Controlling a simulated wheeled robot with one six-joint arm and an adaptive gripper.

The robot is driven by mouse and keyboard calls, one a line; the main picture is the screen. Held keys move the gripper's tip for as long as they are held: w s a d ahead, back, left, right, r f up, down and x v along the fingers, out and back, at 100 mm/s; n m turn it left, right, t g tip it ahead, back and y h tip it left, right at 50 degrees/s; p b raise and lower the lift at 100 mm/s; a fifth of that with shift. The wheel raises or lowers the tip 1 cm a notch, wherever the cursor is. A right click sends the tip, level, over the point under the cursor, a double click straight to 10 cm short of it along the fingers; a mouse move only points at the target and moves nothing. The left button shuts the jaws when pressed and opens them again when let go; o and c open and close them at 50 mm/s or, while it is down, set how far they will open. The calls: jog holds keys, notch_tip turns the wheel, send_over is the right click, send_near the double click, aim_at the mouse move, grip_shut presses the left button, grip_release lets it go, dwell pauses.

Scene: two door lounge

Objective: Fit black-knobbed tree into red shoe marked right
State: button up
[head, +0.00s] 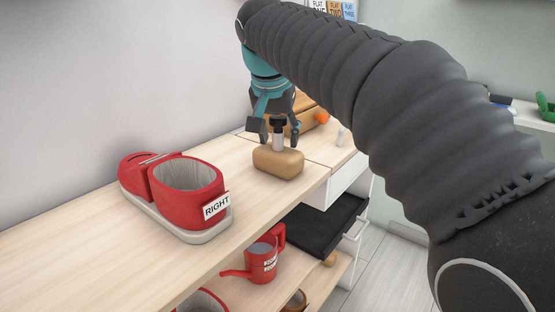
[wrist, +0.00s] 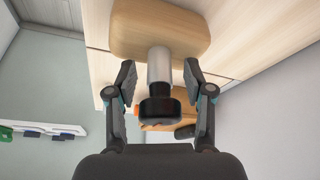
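The black-knobbed tree is a rounded wooden block (head: 278,163) with a grey stem and a black knob, standing on the wooden counter. In the wrist view its block (wrist: 160,30) is at the top and its black knob (wrist: 159,104) points towards the camera. My gripper (head: 279,134) is over the block, fingers pointing down on either side of the stem. The wrist view shows the gripper (wrist: 158,78) open, with gaps between both fingers and the stem. The red shoe (head: 185,205) with a white "RIGHT" label (head: 217,206) stands left of the tree; its opening looks empty.
A brown wooden object (head: 305,107) with an orange knob (head: 321,118) is behind my gripper. A red watering can (head: 262,262) and a dark tray (head: 325,222) are below counter level. Bare counter lies between shoe and tree.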

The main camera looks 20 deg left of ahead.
grip_shut()
jog(key=shift+r, duration=0.2)
